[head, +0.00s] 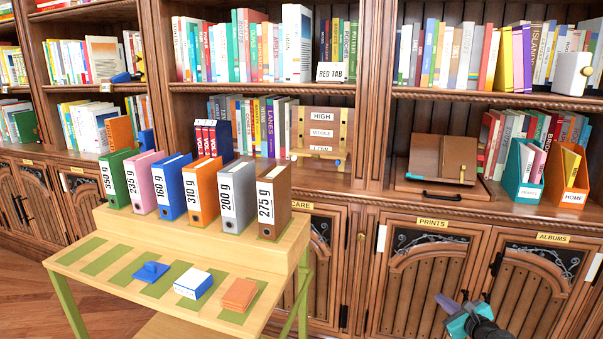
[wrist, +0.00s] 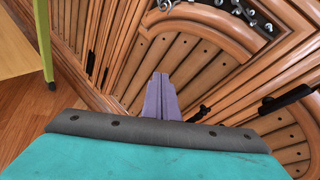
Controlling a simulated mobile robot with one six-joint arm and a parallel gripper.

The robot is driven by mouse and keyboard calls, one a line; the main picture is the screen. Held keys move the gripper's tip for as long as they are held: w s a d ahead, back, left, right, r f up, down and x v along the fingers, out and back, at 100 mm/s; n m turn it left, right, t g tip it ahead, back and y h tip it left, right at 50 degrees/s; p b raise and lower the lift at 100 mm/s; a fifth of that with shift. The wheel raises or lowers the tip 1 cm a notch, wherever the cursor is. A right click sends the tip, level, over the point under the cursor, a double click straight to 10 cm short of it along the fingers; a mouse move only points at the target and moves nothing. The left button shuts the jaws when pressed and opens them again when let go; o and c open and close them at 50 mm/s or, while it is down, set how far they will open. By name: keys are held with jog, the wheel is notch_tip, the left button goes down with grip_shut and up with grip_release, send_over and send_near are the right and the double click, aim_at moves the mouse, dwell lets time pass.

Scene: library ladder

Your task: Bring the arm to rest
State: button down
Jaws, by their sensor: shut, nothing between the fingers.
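My gripper (head: 447,304) is at the lower right of the head view, in front of the cabinet doors below the shelves. Its purple fingers are together and hold nothing. In the wrist view the shut fingers (wrist: 161,96) point toward a carved wooden cabinet door (wrist: 180,58). The gripper is to the right of the wooden stand and apart from it. Most of my arm is outside the head view.
A wooden stand (head: 205,235) with green legs bears several weight-labelled binders and a blue, a white and an orange block. Bookshelves (head: 270,88) rise behind it. Dark door handles (head: 496,264) stick out near my gripper. Wooden floor (head: 25,290) is free at the left.

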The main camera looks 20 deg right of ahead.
jog(key=w+a+f+n+g+y+p, duration=0.15)
jog(key=a+f+n, duration=0.25)
jog(key=a, duration=0.5)
jog(key=w+a+f+n+g+y+p, duration=0.1)
jog(key=a+f+n+g+y+p, duration=0.25)
jog(key=a, duration=0.45)
jog(key=w+a+f+n+g+y+p, duration=0.15)
jog(key=a+f+n, duration=0.3)
jog(key=a, duration=0.45)
jog(key=s+a+f+n+g+p, duration=0.2)
jog(key=s+a+f+n+g, duration=0.15)
jog(key=a, duration=0.45)
jog(key=s+a+f+n+g+p, duration=0.2)
jog(key=s+a+f+n+p, duration=0.1)
jog(key=s+a+n, duration=0.3)
jog(key=s+a+n+g+h+p, duration=0.1)
jog(key=s+a+n+g+p, duration=0.1)
jog(key=s, duration=0.4)
jog(key=s+a+f+n+g+h+p, duration=0.1)
jog(key=s+a+n+g+p, duration=0.2)
jog(key=s+n, duration=0.3)
jog(key=s+a+f+n+g+h+p, duration=0.1)
jog(key=s+a+n+g+h+p, duration=0.1)
jog(key=s+a+n, duration=0.2)
jog(key=s, duration=0.3)
jog(key=shift+s+f+g, duration=0.2)
jog(key=shift+g, duration=0.1)
